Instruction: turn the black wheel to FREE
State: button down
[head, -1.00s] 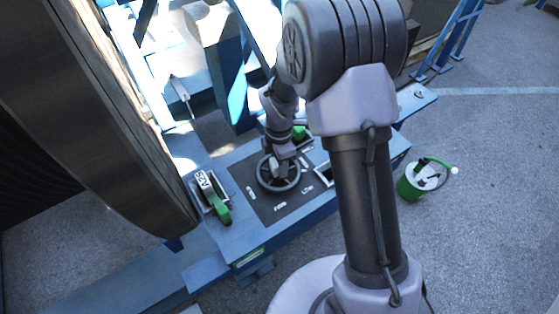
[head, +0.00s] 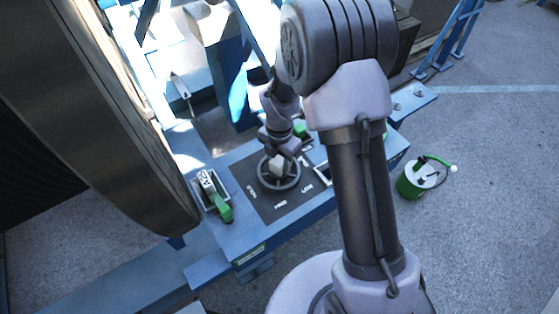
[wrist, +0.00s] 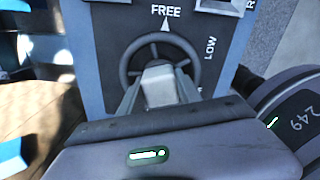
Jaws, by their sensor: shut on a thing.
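The black wheel (head: 293,183) lies on a dark panel with white labels on top of the blue frame. In the wrist view the wheel (wrist: 128,62) shows as a dark ring with spokes around a pale hub block. My gripper (wrist: 160,84) is over the wheel's middle, shut on that pale block; it also shows in the head view (head: 279,160). The word FREE (wrist: 166,12) is at the top of the panel. A white pointer (wrist: 166,25) at the wheel's top rim points at FREE. LOW (wrist: 210,48) is to its right. My gripper hides the wheel's lower part.
A green lever (head: 222,209) in a slot is left of the panel. The large reel (head: 130,150) stands close on the left. A numbered round body (wrist: 295,115) is at the wrist view's right.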

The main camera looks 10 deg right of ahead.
jog(key=shift+w+r, duration=0.1)
jog(key=c, duration=0.8)
grip_release()
jog(key=shift+c, duration=0.2)
notch_tip(320, 180, up, 17)
jog(key=p, duration=0.2)
jog(key=shift+r, duration=0.2)
jog(key=shift+f, duration=0.1)
